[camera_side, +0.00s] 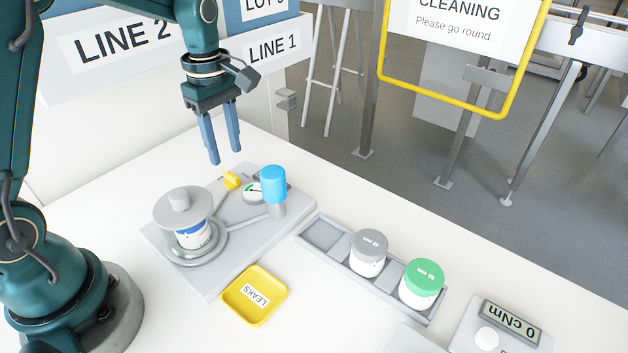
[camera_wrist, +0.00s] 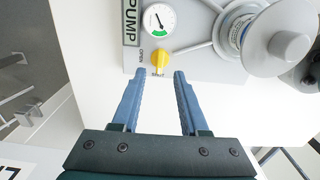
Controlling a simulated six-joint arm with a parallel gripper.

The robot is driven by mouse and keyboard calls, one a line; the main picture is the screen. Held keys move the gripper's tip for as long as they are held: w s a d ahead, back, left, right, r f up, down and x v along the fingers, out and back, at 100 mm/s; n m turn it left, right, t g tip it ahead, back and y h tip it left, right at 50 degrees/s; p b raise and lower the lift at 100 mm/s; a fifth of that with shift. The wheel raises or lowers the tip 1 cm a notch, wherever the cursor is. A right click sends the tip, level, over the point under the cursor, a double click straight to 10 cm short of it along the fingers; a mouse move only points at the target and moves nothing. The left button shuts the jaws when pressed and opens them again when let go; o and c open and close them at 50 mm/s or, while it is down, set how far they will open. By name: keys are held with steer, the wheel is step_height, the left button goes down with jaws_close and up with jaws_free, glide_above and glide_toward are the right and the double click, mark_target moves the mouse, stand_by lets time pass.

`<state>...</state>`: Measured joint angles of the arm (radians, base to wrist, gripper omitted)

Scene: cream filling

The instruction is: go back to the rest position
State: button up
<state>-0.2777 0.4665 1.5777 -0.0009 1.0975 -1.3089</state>
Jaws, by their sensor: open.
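My gripper (camera_side: 222,150) hangs above the back left of the work table, pointing down, with its two blue fingers apart and nothing between them. The fingers also show in the wrist view (camera_wrist: 160,72), where the gap between them lies near the yellow valve knob (camera_wrist: 160,59). In the side view the knob (camera_side: 232,180) sits on the grey pump plate (camera_side: 212,284) below the gripper, apart from the fingers. A jar (camera_side: 193,234) with a white and blue label stands on the plate's round holder under a grey knobbed cover (camera_side: 180,208).
A blue-capped post (camera_side: 273,185) and a gauge (camera_wrist: 158,20) are on the pump plate. A yellow LEAKS tray (camera_side: 255,320) lies in front. A rack (camera_side: 325,234) holds a grey-lidded jar (camera_side: 368,253) and a green-lidded jar (camera_side: 421,284). A torque meter (camera_side: 511,322) stands at right.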

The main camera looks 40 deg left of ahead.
steer(key=s+d+r+m+t, duration=0.3)
steer(key=s+d+r+m, duration=0.15)
steer(key=r, duration=0.45)
steer(key=s+d+m+t, duration=0.1)
steer(key=s+m, duration=0.2)
steer(key=s+d+f+m+t, duration=0.1)
steer(key=s+m, duration=0.2)
steer(key=m, duration=0.1)
steer(key=s+d+m, duration=0.2)
steer(key=s+m, duration=0.2)
steer(key=shift+f+m+t, duration=0.15)
steer(key=shift+m+t, duration=0.1)
steer(key=shift+t, duration=0.15)
steer(key=shift+s+f+m, duration=0.2)
steer(key=shift+f+m, duration=0.1)
steer(key=shift+m, duration=0.2)
steer(key=shift+w+m, duration=0.1)
steer(key=shift+m, duration=0.5)
